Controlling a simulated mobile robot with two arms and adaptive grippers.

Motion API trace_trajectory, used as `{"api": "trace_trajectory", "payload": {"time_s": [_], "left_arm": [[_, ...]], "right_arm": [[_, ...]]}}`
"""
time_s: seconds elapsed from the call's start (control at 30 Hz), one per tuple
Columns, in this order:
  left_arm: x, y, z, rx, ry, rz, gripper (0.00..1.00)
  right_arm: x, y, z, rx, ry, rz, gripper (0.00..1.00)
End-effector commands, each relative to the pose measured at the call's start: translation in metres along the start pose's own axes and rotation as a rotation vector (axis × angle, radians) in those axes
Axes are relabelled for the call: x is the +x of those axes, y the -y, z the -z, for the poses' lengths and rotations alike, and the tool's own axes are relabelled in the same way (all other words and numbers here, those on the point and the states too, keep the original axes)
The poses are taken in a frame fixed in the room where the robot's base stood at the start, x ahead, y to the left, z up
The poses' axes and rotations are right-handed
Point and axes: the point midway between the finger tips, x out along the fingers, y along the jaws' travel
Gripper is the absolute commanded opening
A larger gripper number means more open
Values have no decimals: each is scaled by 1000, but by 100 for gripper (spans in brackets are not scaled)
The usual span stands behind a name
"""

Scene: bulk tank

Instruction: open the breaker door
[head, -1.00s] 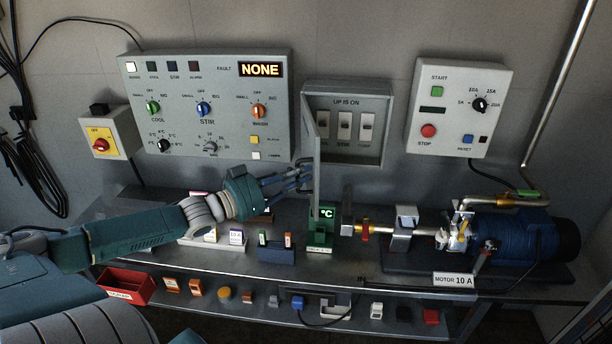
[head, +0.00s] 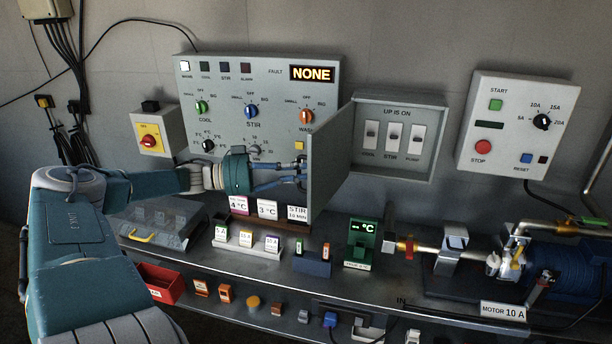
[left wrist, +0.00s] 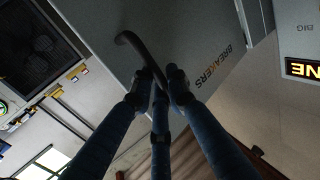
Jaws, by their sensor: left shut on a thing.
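The grey breaker door (head: 331,160) stands open, swung out from the left side of the breaker box (head: 440,137), and its inner face shows in the head view. In the left wrist view its outer face (left wrist: 205,65) carries the word BREAKERS and a dark curved handle (left wrist: 133,46). My left gripper (left wrist: 159,82) is shut on this handle. In the head view the left gripper (head: 298,170) is at the door's outer side, its fingertips partly hidden by the door. Three white breaker switches (head: 391,138) show in the open box. My right gripper is not in view.
The control panel (head: 262,100) is on the wall behind my left gripper. Label cards (head: 267,209), a green temperature display (head: 362,240) and a blue block (head: 312,262) stand on the bench below the door. A motor control box (head: 518,125) is at the right.

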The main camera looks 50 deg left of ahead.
Motion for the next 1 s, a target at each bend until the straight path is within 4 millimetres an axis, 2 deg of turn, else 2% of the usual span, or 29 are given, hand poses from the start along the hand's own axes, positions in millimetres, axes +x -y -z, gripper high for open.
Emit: {"api": "trace_trajectory", "payload": {"time_s": [0.37,0.4,0.47,0.67,0.8,1.0], "left_arm": [[-1,1,-1,-2,0,1,0],[-1,0,-1,-2,0,1,20],[-1,0,-1,-2,0,1,30],[-1,0,-1,-1,0,1,30],[-1,0,-1,-2,2,-1,30],[-10,-2,-4,-8,8,-10,30]], "right_arm": [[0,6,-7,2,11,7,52],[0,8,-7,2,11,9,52],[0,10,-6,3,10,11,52],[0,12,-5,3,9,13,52],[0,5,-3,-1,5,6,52],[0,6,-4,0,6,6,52]]}}
